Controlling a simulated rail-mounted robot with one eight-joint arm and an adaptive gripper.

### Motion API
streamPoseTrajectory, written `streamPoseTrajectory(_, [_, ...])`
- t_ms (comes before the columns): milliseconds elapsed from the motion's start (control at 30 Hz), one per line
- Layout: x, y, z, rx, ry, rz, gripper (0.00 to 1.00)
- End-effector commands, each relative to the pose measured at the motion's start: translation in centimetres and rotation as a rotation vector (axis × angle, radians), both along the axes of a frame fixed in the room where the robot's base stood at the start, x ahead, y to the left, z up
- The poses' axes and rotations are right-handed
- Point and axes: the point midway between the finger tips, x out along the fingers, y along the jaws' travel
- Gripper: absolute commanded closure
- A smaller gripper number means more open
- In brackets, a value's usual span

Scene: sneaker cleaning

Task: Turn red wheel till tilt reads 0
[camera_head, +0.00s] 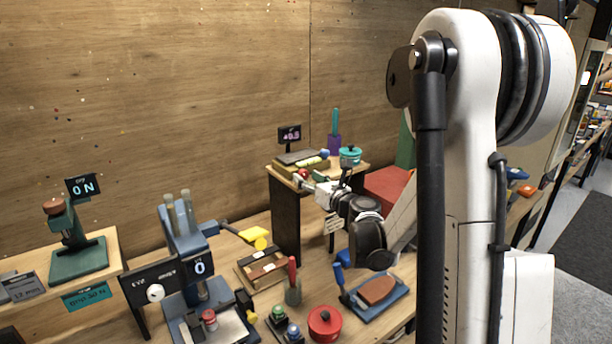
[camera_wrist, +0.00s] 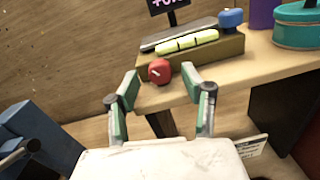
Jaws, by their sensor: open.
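The red wheel (camera_wrist: 161,71) is a small knob with a light mark on the front of a tan tilt block (camera_wrist: 205,57) on a raised wooden stand (camera_wrist: 255,75). It also shows in the head view (camera_head: 303,174), partly hidden by my gripper. My gripper (camera_wrist: 160,78) is open, its green-padded fingers on either side of the wheel in the picture; I cannot tell whether they touch it. A dark display (camera_head: 290,133) behind the block shows small pink digits, perhaps +0.5. In the wrist view, the display (camera_wrist: 167,4) is cut off at the top.
A blue knob (camera_wrist: 231,18) sits at the block's right end, with yellow-green vials (camera_wrist: 187,42) along its top. A teal round tin (camera_head: 350,155) stands to the right on the stand. A blue press (camera_head: 185,240) and a red round tin (camera_head: 325,323) stand on the lower bench.

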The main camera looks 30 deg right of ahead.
Motion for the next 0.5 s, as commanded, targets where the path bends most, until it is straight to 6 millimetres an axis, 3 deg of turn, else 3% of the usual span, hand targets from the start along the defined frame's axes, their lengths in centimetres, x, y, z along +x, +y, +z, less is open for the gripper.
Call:
streamPoseTrajectory(167, [1.25, 0.11, 0.01, 0.0, 0.0, 0.0, 0.56])
streamPoseTrajectory(467, [1.4, 0.1, -0.02, 0.0, 0.0, 0.0, 0.56])
streamPoseTrajectory(500, [1.4, 0.1, -0.02, 0.0, 0.0, 0.0, 0.6])
